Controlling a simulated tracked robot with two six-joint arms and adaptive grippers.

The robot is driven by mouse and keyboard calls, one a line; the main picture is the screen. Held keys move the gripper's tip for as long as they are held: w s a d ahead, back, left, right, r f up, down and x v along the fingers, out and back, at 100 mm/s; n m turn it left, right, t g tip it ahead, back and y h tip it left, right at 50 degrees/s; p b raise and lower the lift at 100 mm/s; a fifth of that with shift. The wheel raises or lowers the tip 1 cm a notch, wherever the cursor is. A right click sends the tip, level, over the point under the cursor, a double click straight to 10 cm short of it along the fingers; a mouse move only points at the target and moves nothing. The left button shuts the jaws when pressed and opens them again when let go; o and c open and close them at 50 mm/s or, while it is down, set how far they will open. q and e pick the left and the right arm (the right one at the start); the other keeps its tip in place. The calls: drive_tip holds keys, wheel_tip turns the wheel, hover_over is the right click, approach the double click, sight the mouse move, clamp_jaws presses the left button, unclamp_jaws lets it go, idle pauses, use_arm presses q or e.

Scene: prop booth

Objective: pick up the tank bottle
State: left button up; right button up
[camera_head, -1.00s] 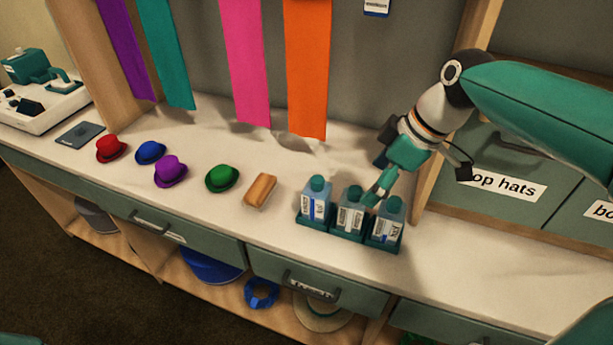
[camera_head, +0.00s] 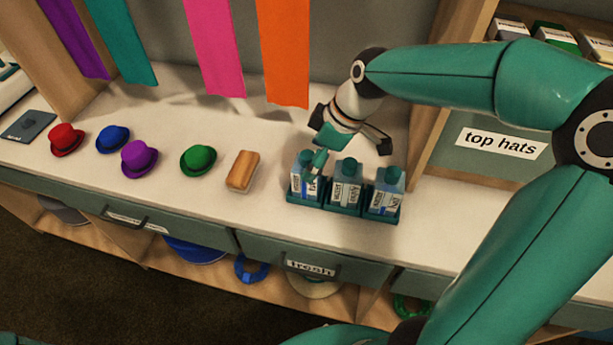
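Three blue-grey bottles with teal caps and white labels stand upright in a row in a teal rack (camera_head: 345,211) on the counter: a left bottle (camera_head: 303,183), a middle bottle (camera_head: 345,186) and a right bottle (camera_head: 386,193). The label words are too small to read, so I cannot tell which one is the tank bottle. My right gripper (camera_head: 319,163) points down at the left bottle, its fingertip overlapping that bottle's upper right side. I cannot tell whether it touches the bottle or how far its fingers are apart. My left gripper is out of view.
A tan block (camera_head: 242,172) lies left of the rack. Green (camera_head: 198,160), purple (camera_head: 139,158), blue (camera_head: 113,139) and red (camera_head: 66,140) small hats line the counter. A wooden upright (camera_head: 450,90) stands right of the rack. The counter front edge is clear.

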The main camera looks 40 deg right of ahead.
sight(303, 170)
drive_tip(key=shift+x, duration=2.95)
drive_tip(key=shift+a, duration=0.1)
drive_tip(key=c, duration=1.3)
drive_tip(key=shift+w+r, duration=0.1)
drive_tip(key=shift+c, duration=0.7)
